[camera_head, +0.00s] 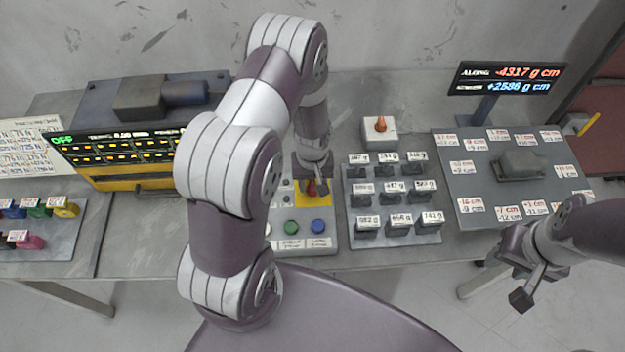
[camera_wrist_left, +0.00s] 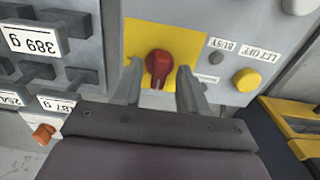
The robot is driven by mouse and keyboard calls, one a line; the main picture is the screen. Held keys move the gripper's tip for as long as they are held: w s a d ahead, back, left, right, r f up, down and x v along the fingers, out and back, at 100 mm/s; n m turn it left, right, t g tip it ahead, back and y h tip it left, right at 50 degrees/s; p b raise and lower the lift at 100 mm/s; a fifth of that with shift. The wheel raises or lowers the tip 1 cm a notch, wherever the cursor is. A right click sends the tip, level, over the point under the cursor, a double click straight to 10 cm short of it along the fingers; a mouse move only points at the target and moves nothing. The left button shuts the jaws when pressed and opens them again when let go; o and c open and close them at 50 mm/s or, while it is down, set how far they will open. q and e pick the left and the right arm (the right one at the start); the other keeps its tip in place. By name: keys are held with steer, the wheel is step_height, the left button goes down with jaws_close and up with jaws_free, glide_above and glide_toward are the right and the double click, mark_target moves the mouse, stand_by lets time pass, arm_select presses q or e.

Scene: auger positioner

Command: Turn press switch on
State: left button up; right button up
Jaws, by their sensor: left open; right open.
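The press switch looks like a red rotary knob (camera_wrist_left: 158,66) on a yellow plate (camera_wrist_left: 140,38). In the head view the yellow plate (camera_head: 318,199) is on the control panel (camera_head: 310,247), and my left gripper partly covers the knob (camera_head: 311,188). My left gripper (camera_head: 316,180) reaches down over it. In the left wrist view the open fingers of my left gripper (camera_wrist_left: 159,84) point at the knob, one on each side, with gaps visible; I cannot tell whether they reach its full depth. My right gripper (camera_head: 525,275) is open and empty at the lower right, off the table's front edge.
Green (camera_head: 291,227) and blue (camera_head: 319,227) buttons sit in front of the yellow plate. A rack of labelled weights (camera_head: 395,205) stands close on the right. The black and yellow machine (camera_head: 120,155) on the left shows a green "OFF". A display (camera_head: 510,78) stands at the back right.

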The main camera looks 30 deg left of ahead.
arm_select(q)
steer(key=shift+w, duration=0.1)
jaws_close()
steer(key=shift+m, duration=0.5)
steer(key=m, duration=0.3)
steer(key=shift+m, duration=0.4)
steer(key=m, duration=0.4)
steer(key=shift+m+p, duration=0.3)
steer(key=m, duration=0.4)
steer(key=shift+m, duration=2.5)
jaws_free()
